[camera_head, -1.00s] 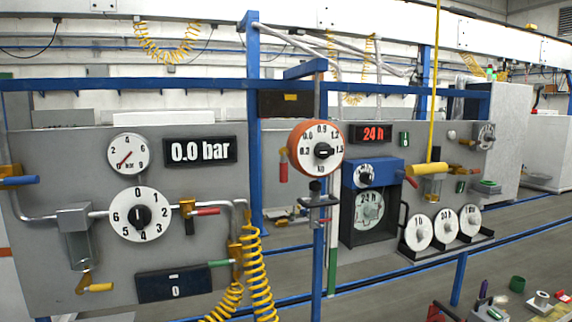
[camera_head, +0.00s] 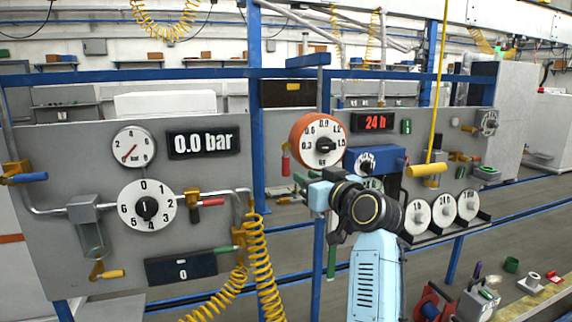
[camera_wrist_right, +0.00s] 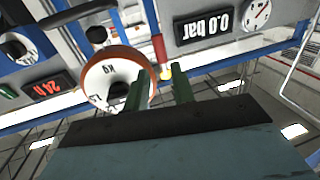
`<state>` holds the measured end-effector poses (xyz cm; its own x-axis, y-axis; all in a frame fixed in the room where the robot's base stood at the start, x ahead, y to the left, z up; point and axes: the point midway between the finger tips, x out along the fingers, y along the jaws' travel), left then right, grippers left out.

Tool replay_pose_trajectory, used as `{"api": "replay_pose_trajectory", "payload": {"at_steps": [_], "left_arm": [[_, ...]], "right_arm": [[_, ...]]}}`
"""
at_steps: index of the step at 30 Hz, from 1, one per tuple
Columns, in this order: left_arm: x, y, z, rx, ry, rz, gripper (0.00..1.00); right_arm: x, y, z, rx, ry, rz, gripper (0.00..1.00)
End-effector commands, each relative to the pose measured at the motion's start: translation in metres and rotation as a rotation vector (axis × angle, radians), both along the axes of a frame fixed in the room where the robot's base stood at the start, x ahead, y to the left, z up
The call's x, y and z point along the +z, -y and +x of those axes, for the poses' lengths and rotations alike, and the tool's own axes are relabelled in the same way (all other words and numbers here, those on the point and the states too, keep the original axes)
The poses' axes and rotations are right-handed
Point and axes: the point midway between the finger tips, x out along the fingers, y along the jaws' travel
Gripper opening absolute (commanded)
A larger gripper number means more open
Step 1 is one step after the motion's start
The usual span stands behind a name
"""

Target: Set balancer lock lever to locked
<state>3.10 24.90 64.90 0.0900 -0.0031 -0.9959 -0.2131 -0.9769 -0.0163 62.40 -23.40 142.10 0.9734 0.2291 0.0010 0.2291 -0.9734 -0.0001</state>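The balancer is an orange drum with a white kg dial (camera_head: 322,140) in the middle of the head view. A red lever (camera_head: 286,163) hangs down at its left side, which I take to be the lock lever. In the right wrist view, upside down, the dial (camera_wrist_right: 108,82) and the red lever (camera_wrist_right: 159,48) with a yellowish end show just beyond the fingers. My right gripper (camera_wrist_right: 158,84) is open, with two dark green fingers apart and nothing between them. In the head view, my right gripper (camera_head: 303,184) is just below the dial, its fingers hard to make out. My left gripper is not in view.
A blue post (camera_head: 256,110) stands left of the balancer. A pressure panel (camera_head: 218,230) with a yellow coiled hose (camera_head: 262,270) is on the left. A blue timer box (camera_head: 372,160) is behind my right arm. White weight discs (camera_head: 442,212) stand to the right.

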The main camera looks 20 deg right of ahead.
Motion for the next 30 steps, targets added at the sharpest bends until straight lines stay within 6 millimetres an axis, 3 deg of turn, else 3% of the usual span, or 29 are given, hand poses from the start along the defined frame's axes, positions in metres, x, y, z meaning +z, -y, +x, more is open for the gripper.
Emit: {"api": "replay_pose_trajectory", "payload": {"at_steps": [15,21,30], "left_arm": [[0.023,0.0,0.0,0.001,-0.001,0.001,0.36],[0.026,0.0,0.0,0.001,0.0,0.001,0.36],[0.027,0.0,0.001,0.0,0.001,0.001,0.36]], "right_arm": [[0.001,-0.019,0.079,0.001,-0.001,0.002,0.25],[0.001,-0.023,0.095,0.001,-0.001,0.001,0.25],[0.0,-0.024,0.101,0.0,-0.001,0.0,0.25]]}}
